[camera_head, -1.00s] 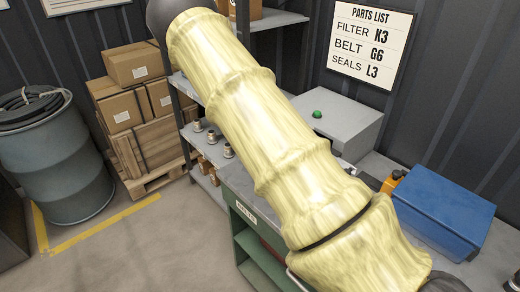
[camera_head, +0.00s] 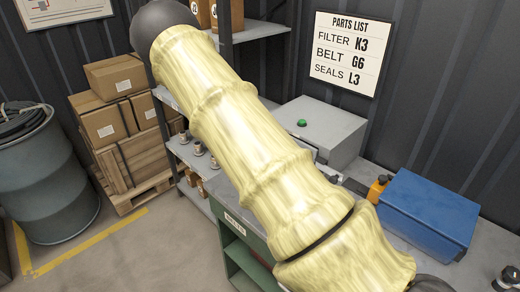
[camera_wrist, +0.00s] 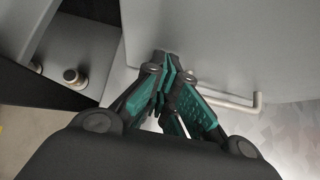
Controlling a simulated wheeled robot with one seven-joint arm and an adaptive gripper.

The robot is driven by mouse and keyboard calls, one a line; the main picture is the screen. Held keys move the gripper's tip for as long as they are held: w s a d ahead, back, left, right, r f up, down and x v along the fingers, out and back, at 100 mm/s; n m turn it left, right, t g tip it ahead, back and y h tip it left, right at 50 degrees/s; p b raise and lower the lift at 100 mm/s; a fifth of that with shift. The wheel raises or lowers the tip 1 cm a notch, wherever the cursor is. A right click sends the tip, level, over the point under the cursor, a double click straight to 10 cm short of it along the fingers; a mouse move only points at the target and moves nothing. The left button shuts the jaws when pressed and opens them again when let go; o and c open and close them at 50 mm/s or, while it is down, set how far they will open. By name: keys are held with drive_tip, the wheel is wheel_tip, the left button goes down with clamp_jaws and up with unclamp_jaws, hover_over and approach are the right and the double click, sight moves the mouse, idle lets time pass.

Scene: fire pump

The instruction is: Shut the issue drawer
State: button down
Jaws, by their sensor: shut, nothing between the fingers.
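In the wrist view my gripper (camera_wrist: 168,75) is shut and empty. Its fingertips are at a plain grey panel, which looks like the issue drawer (camera_wrist: 225,55). A pale bar handle (camera_wrist: 240,102) runs along the panel's lower edge, behind and to the right of the fingers. I cannot tell whether the fingertips touch the panel or how far out the drawer is. In the head view a grey box (camera_head: 335,128) with a green button (camera_head: 302,122) stands on the bench. My arm hides its lower left front and my gripper there.
A blue case (camera_head: 430,212) and a small orange item (camera_head: 377,187) stand on the bench right of the box. Shelves with small fittings (camera_head: 198,148) are left of my arm. Cartons (camera_head: 115,78) on a pallet and a drum (camera_head: 45,180) stand at the left.

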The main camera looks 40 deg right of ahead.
drive_tip(key=a, duration=0.4)
drive_tip(key=shift+a+r, duration=0.3)
drive_tip(key=b+v, duration=0.2)
drive_tip(key=v, duration=0.7)
drive_tip(key=shift+b, duration=0.35)
drive_tip(key=shift+s, duration=0.15)
